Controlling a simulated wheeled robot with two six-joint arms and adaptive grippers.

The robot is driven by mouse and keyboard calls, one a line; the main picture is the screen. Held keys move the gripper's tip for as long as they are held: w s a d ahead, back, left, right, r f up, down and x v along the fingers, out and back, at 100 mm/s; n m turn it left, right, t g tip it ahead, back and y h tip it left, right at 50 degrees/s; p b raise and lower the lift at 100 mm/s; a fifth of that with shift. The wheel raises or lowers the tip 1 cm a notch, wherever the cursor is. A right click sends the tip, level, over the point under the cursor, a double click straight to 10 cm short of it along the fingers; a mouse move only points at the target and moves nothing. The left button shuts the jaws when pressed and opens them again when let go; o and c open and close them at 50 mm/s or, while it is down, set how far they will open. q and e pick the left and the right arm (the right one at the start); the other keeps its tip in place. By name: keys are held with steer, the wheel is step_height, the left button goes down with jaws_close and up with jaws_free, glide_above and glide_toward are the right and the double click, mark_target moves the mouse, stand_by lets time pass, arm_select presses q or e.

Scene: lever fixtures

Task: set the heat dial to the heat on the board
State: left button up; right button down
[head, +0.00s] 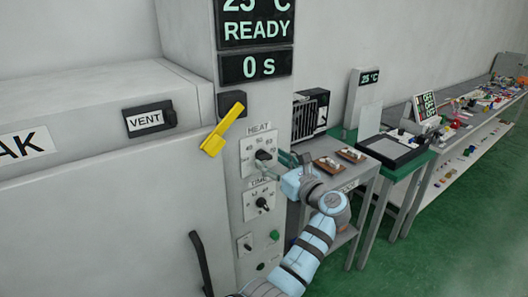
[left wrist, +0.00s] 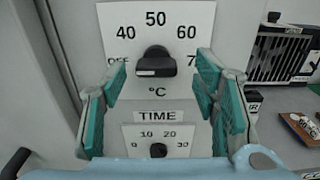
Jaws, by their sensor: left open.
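The heat dial (head: 263,155) is a black knob on a white plate marked HEAT, on the grey machine's column. In the left wrist view the dial (left wrist: 155,62) sits below the numbers 40, 50 and 60, with OFF at left. My left gripper (head: 273,166) is open in front of the plate. In the left wrist view its fingers (left wrist: 163,78) stand left and right of the knob, apart from it. My right gripper is not in view.
The TIME dial (head: 262,203) is just below. A yellow lever (head: 223,128) juts out at upper left. Screens above read 25 °C READY (head: 257,22) and 0 s (head: 257,67). A side table (head: 342,171) with small boards stands at right. A longer bench (head: 459,143) holds many small items.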

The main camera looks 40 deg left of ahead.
mark_target(264, 157)
arm_select(q)
steer(key=shift+x, duration=0.75)
steer(key=shift+w+a, duration=0.1)
steer(key=shift+a, duration=0.3)
steer(key=shift+s+r, duration=0.15)
steer(key=shift+s, duration=0.05)
steer(key=c, duration=1.2)
steer(key=shift+o, duration=0.2)
steer(key=shift+w, duration=0.1)
